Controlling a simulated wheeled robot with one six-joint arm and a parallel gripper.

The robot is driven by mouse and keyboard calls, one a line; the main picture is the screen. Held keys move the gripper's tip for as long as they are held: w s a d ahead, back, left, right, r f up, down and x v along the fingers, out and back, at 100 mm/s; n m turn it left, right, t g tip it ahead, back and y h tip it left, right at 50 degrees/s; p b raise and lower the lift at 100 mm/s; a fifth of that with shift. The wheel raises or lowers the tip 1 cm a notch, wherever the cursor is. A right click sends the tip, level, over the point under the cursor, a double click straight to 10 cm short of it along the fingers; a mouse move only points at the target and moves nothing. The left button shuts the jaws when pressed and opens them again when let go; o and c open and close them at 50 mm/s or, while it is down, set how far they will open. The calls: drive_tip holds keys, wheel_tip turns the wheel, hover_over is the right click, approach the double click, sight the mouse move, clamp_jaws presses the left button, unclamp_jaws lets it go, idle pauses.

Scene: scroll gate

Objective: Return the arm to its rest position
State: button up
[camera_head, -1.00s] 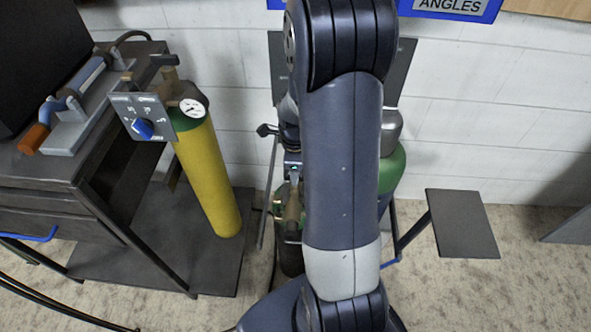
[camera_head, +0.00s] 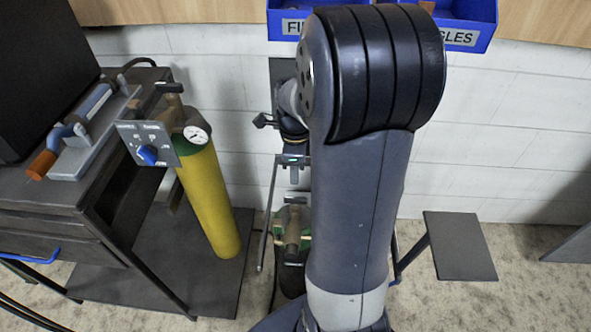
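My arm rises through the middle of the view, bent at a large dark elbow, and hides much of what is behind it. My gripper (camera_head: 294,178) shows small to the left of my upper arm, pointing down, with a small green light on its body. It is above a brass-coloured valve (camera_head: 291,228) on a dark cylinder, with a small gap between them in the picture. I see nothing held in it, but its fingers are too small to tell whether they are open or shut.
A yellow gas cylinder (camera_head: 212,205) with a gauge and dial panel (camera_head: 148,145) stands at left beside a dark workbench (camera_head: 45,205). Blue bins (camera_head: 470,20) hang on the white wall (camera_head: 480,130). A grey plate (camera_head: 459,246) on a blue frame stands at right.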

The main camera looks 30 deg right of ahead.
sight(296, 198)
drive_tip(key=shift+f, duration=0.1)
wheel_tip(296, 198, down, 11)
drive_tip(key=shift+b, duration=1.05)
drive_tip(key=shift+n, duration=0.3)
drive_tip(key=shift+r, duration=0.3)
